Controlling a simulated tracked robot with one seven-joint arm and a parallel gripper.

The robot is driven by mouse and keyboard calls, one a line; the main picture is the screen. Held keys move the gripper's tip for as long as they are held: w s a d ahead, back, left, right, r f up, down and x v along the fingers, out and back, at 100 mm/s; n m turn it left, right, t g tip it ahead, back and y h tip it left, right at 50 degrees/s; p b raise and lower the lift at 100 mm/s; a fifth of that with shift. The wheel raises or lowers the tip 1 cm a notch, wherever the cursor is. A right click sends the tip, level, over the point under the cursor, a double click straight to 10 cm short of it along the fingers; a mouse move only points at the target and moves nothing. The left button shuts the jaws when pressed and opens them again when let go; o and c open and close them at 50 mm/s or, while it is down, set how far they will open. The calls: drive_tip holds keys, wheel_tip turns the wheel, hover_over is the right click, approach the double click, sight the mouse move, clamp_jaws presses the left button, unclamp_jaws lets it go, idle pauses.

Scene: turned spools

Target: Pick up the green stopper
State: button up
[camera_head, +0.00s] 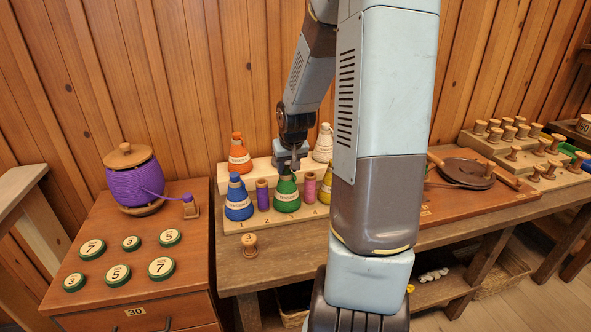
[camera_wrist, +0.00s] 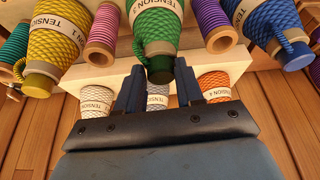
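The green stopper (camera_head: 286,176) is the dark green tip of a green cone (camera_head: 287,200), which stands upright in the front row of the stepped wooden rack. In the wrist view the stopper (camera_wrist: 160,68) shows end-on between my two fingertips, with the cone (camera_wrist: 158,25) and its "TENSION" label beyond it. My gripper (camera_head: 290,165) is right above the cone, pointing down. In the wrist view my gripper (camera_wrist: 159,76) is open, one finger on each side of the stopper. I cannot tell whether either finger touches it.
A blue cone (camera_head: 238,200) and purple spool (camera_head: 262,195) stand to the left, a pink spool (camera_head: 309,189) and yellow cone (camera_head: 325,184) to the right. Behind are an orange cone (camera_head: 239,155) and a white cone (camera_head: 323,146). A wooden peg (camera_head: 249,245) stands in front.

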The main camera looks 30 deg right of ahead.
drive_tip(key=c, duration=0.6)
drive_tip(key=shift+o, duration=0.2)
